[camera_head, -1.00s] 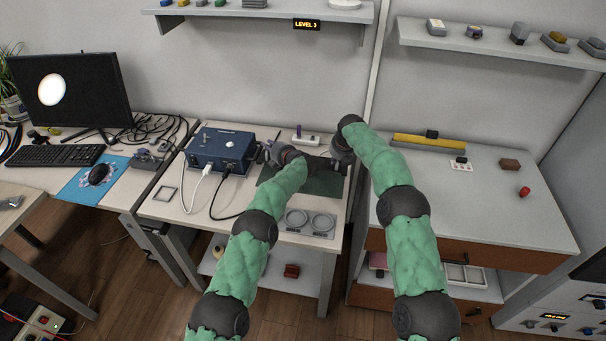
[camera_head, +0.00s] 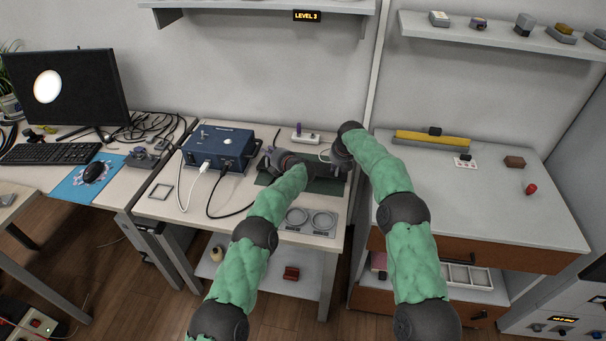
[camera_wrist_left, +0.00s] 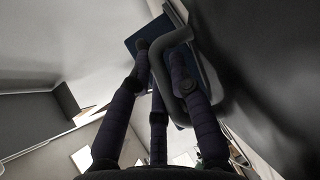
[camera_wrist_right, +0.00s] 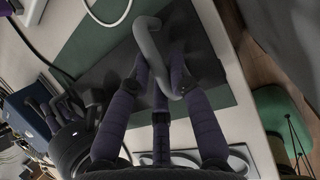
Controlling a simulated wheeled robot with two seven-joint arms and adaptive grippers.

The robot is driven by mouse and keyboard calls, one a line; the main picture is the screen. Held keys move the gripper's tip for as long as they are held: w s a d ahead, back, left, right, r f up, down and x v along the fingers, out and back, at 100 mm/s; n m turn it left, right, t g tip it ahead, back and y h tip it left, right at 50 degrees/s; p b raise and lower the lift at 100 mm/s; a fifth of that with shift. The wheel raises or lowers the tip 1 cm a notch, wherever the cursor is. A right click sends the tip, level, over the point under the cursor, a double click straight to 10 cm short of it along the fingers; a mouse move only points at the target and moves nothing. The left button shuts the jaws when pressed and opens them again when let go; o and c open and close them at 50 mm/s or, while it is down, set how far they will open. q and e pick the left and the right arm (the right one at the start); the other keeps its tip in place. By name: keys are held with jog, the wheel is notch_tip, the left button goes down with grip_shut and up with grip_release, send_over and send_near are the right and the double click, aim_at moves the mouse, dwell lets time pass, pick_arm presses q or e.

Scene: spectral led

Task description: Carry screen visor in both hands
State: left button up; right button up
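The screen visor (camera_head: 321,168) is a dark panel between my two grippers, above the green mat on the middle bench. It has a grey bar handle at each side. My left gripper (camera_head: 276,160) has its fingers closed around one handle (camera_wrist_left: 183,75). My right gripper (camera_head: 341,154) has its fingers closed around the other handle (camera_wrist_right: 151,50). The right wrist view shows the dark panel (camera_wrist_right: 112,75) over the green mat (camera_wrist_right: 85,40). The grippers and arms hide parts of the visor. I cannot tell its exact height above the mat.
A blue box (camera_head: 218,146) with cables stands left of the visor. A power strip (camera_head: 305,137) lies behind it. A plate with two round rings (camera_head: 310,221) lies in front. The right bench (camera_head: 480,205) has much free room. Shelves hang on the wall above.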

pick_arm(q)
jog(key=shift+o, duration=1.3)
pick_arm(e)
jog(key=shift+o, duration=1.2)
pick_arm(q)
jog(key=v, duration=1.2)
pick_arm(e)
jog(key=shift+r, duration=0.1)
jog(key=v, duration=1.2)
pick_arm(q)
jog(key=shift+s+f, duration=0.1)
